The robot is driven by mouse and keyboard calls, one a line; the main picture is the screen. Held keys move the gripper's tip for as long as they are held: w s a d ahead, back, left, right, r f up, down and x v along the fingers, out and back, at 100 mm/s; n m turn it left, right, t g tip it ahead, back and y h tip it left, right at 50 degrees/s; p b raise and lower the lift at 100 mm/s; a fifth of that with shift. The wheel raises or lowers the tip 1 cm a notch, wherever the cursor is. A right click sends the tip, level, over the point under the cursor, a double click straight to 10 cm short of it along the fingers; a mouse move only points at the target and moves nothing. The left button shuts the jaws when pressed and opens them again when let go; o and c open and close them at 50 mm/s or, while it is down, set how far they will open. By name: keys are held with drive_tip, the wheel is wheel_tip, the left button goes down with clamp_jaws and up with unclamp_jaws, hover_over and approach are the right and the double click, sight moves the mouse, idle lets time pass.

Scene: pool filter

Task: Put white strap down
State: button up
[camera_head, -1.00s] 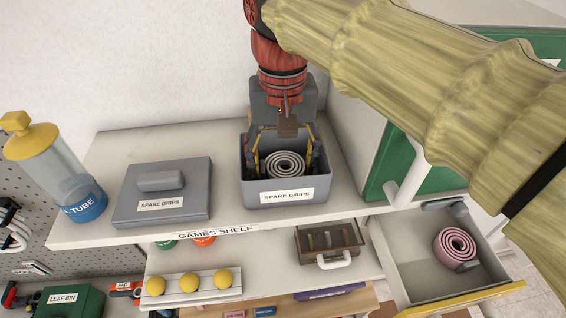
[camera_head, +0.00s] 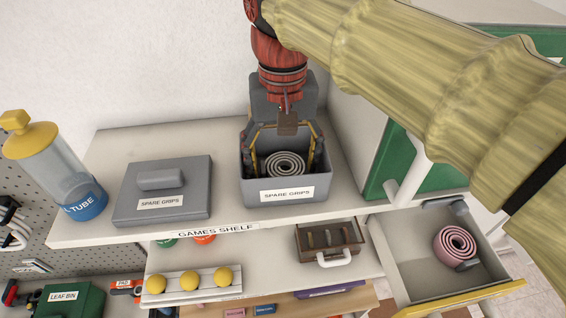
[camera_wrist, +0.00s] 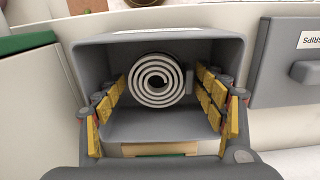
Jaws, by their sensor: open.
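The white strap (camera_head: 285,165) is a coiled roll inside the grey spare grips box (camera_head: 287,193) on the top shelf. In the wrist view the white strap (camera_wrist: 157,80) shows as a spiral near the box's far wall. My gripper (camera_head: 288,160) reaches down into the box from above. Its yellow-padded fingers are spread on either side of the strap. In the wrist view my gripper (camera_wrist: 163,95) is open, with visible gaps between the fingers and the coil.
A grey lid (camera_head: 161,192) lies on the shelf left of the box. A clear tube with yellow cap (camera_head: 58,165) stands farther left. A pink coil (camera_head: 455,244) sits in the open drawer (camera_head: 405,262) at lower right. A green-doored cabinet borders the box's right side.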

sight(283, 168)
wheel_tip(283, 168, up, 12)
drive_tip(key=shift+f+b, duration=0.25)
drive_tip(key=shift+b, duration=0.2)
